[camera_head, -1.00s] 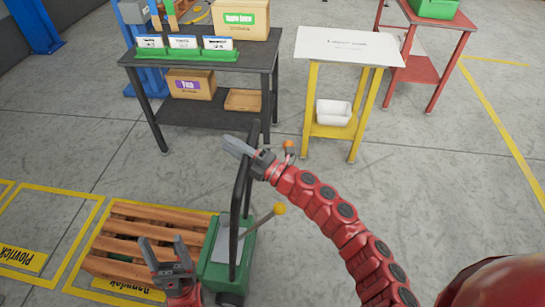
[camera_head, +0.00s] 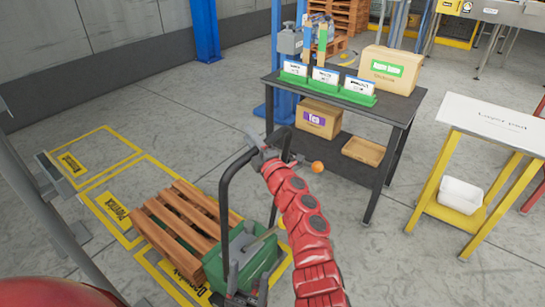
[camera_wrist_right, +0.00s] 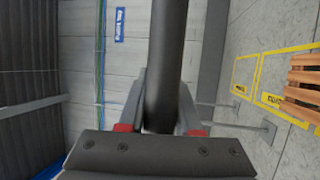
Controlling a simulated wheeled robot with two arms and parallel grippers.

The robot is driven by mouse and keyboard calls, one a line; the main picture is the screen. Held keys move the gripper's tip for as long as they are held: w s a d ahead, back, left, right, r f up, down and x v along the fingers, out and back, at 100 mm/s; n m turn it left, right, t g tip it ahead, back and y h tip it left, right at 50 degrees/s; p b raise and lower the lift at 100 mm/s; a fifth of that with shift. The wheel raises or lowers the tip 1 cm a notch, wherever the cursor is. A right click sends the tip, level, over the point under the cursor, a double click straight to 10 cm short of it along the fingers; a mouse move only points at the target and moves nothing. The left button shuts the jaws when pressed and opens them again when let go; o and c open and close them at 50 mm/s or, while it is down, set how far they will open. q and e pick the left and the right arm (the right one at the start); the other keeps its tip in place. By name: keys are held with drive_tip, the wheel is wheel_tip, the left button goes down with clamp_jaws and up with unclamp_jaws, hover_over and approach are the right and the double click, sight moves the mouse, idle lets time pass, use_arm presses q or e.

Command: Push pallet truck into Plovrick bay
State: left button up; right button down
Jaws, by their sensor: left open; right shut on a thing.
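The green pallet truck (camera_head: 250,250) has a black hoop handle (camera_head: 224,190) and stands at the lower middle of the head view. A slatted wooden pallet (camera_head: 178,222) lies at its front. The bay marked Plovrick (camera_head: 112,210) is a yellow floor outline just left of the pallet. The pallet lies over or beside its near right edge; I cannot tell which. My right gripper (camera_head: 258,145) is shut on the handle near its top, and the dark bar shows between its fingers in the right wrist view (camera_wrist_right: 162,100).
Another bay (camera_head: 70,163) is left of Plovrick, and a third marked bay (camera_head: 183,284) is under and near the pallet. A black table (camera_head: 400,105) with boxes stands behind right, a yellow stand (camera_head: 440,190) further right. Grey floor lies behind the bays.

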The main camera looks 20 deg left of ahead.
drive_tip(key=w+a+b, duration=0.2)
drive_tip(key=a+b, duration=0.3)
drive_tip(key=a, duration=0.1)
drive_tip(key=shift+a+f, duration=0.25)
drive_tip(key=shift+f, duration=0.1)
drive_tip(key=c, duration=1)
unclamp_jaws()
drive_tip(key=shift+w, duration=0.1)
drive_tip(key=o, duration=0.4)
drive_tip(key=shift+w, duration=0.15)
drive_tip(key=shift+r, duration=0.1)
